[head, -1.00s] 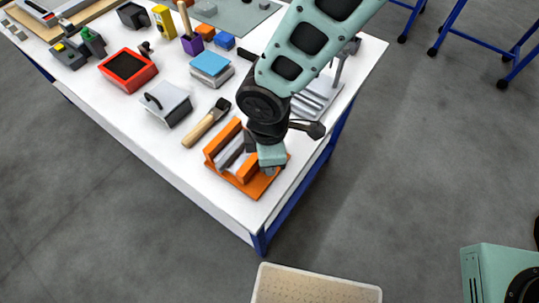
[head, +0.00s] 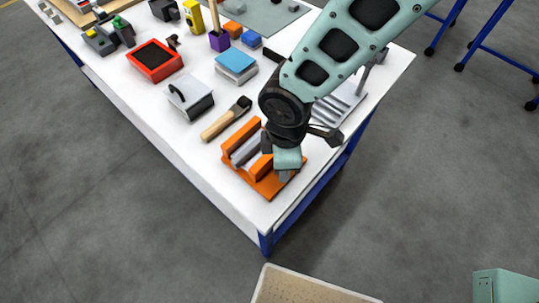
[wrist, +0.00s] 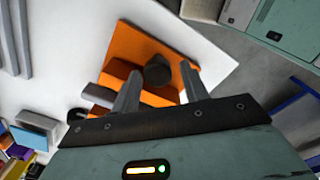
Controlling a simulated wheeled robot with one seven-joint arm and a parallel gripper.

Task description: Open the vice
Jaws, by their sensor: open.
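The orange vice (head: 268,187) lies near the front corner of the white table, with a grey bar between its orange jaws. In the wrist view its orange base (wrist: 128,44) shows against the white tabletop. A dark round knob (wrist: 158,71) of the vice appears between my two fingers there. My gripper (head: 284,174) is over the right-hand end of the vice and hides part of it. In the wrist view my gripper (wrist: 160,78) is open, one finger on each side of the knob. I cannot tell whether either finger touches it.
A grey metal box with a handle (head: 190,99), a red tray (head: 154,60) and a blue-topped block (head: 236,66) stand further back. A grey ribbed fixture (head: 338,108) is on the right. The table's edges are close to the vice.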

